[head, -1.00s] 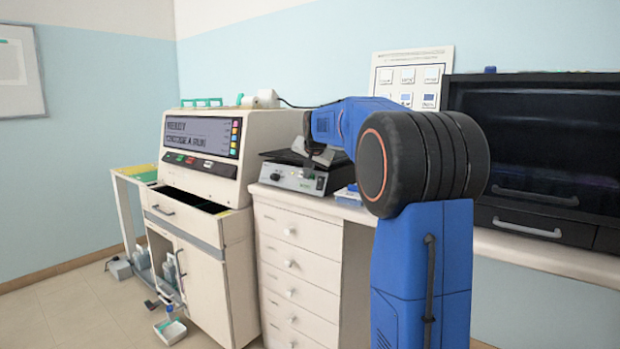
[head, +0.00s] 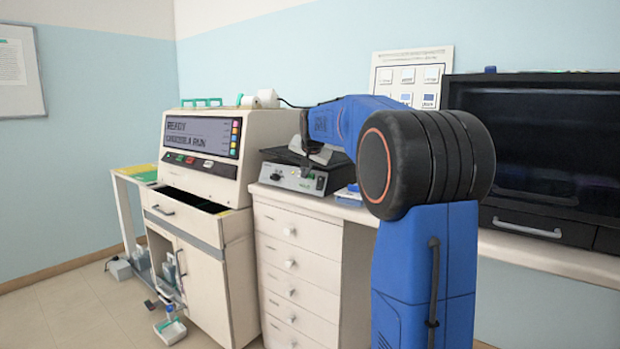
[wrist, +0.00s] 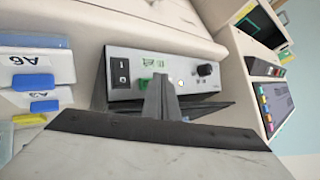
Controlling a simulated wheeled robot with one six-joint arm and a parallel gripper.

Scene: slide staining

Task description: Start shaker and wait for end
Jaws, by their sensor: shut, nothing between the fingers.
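The shaker (head: 292,178) sits on the white counter, a low grey box with a dark platform on top. In the wrist view its front panel (wrist: 172,68) shows a black rocker switch (wrist: 120,72), a green button (wrist: 144,84), a small green display (wrist: 153,59), a small light (wrist: 180,82) and a dark knob (wrist: 207,70). My gripper (wrist: 160,84) is shut and empty, with its tips in front of the panel close to the green button. I cannot tell whether they touch it. In the head view my gripper (head: 308,160) is at the shaker's front right.
The staining machine (head: 206,140) stands left of the shaker, with an open drawer (head: 188,203) below its screen. Blue-labelled boxes (wrist: 36,68) lie beside the shaker. A dark-fronted cabinet (head: 540,135) stands at the right. A drawer unit (head: 298,265) is under the counter.

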